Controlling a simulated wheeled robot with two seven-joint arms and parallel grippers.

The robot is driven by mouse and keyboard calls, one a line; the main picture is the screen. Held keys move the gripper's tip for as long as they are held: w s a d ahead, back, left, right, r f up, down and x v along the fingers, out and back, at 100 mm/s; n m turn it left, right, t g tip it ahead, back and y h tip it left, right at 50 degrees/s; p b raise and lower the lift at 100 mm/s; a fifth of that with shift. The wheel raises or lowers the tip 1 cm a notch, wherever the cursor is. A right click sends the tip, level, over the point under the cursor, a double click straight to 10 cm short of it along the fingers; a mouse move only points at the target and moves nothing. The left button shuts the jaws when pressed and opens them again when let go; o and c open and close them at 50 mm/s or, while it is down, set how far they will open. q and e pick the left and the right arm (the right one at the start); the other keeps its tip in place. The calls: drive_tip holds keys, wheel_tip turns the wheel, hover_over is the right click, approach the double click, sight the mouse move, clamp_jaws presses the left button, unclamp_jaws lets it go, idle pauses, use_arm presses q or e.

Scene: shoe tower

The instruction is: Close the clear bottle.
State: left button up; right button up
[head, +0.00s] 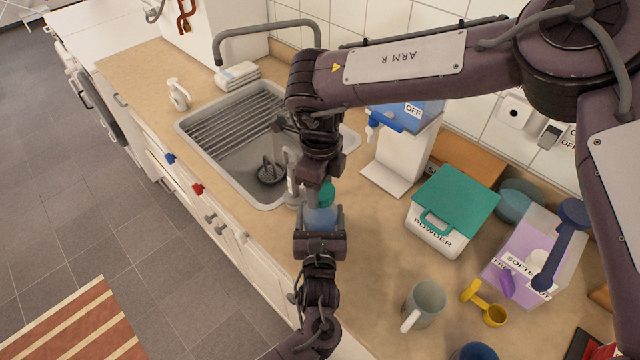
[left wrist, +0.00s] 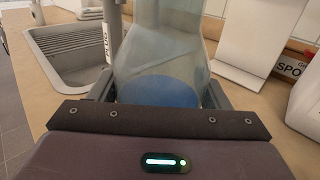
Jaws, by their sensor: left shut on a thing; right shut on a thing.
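The clear bottle (head: 318,215) stands upright near the counter's front edge, to the right of the sink. It also fills the upper middle of the left wrist view (left wrist: 160,50), with blue at its lower part. My left gripper (head: 320,236) is shut on the bottle's body from the front. My right gripper (head: 325,178) comes down from above, right over the bottle's top, and is shut on a teal-green cap (head: 327,193). Whether the cap touches the bottle's neck is hard to tell; the fingers hide part of it.
The sink (head: 240,140) lies left of the bottle, with a grey plug (head: 292,180) at its near edge. A white dispenser (head: 395,155), a powder box (head: 440,220), a softener box (head: 530,260), a mug (head: 425,303) and a yellow scoop (head: 488,308) stand to the right.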

drive_tip(key=shift+f, duration=0.6)
